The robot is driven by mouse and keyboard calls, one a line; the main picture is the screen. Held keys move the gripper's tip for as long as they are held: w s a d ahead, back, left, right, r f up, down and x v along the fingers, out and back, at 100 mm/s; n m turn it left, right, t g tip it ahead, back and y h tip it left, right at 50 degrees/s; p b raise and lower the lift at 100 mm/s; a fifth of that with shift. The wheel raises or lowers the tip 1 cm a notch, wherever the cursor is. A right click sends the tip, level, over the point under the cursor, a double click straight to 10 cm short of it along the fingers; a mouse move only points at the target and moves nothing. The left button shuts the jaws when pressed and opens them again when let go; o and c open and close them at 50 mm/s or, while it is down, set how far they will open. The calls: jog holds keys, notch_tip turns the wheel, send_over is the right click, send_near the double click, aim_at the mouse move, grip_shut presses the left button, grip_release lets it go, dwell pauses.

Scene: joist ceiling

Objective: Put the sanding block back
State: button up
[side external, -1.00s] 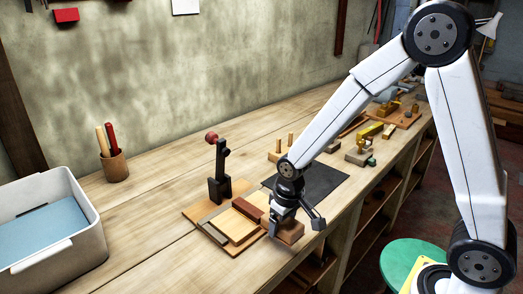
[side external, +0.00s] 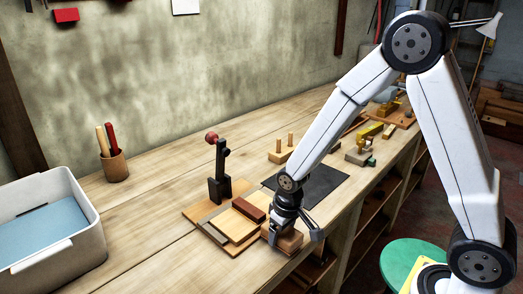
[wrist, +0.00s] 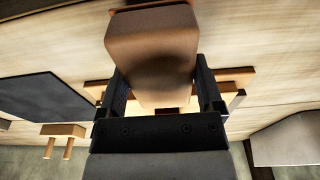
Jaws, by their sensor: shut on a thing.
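The sanding block (side external: 289,241) appears to be the brown, round-edged block held in my gripper (side external: 292,232). It is low at the front edge of the bench, right of the wooden jig board (side external: 191,213); I cannot tell whether it touches the bench top. In the wrist view the block (wrist: 150,50) sits between the two dark fingers of my gripper (wrist: 158,85), which are shut on its sides. The gripper hides part of the block in the side view.
The jig board carries a black upright clamp with a red knob (side external: 211,137) and a pale wood panel (side external: 234,224). A dark mat (side external: 318,186) lies behind my gripper. A white bin (side external: 85,240) and a tool cup (side external: 115,166) stand left. Bare bench lies between.

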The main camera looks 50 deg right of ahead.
aim_at(287, 232)
jog(key=shift+f, duration=0.15)
jog(key=o, duration=1.1)
jog(key=shift+s+r, duration=0.25)
jog(key=shift+r, duration=1.95)
jog(key=shift+s+r, duration=0.25)
jog(key=shift+r, duration=1.95)
jog(key=shift+s+r, duration=0.25)
jog(key=shift+r, duration=1.95)
jog(key=shift+t, duration=0.6)
jog(key=s+f, duration=0.2)
jog(key=s+d+f, duration=0.1)
jog(key=s, duration=0.2)
jog(key=s+d+f, duration=0.1)
jog(key=s+f, duration=0.1)
jog(key=shift+s+f, duration=0.2)
jog(key=shift+f, duration=0.15)
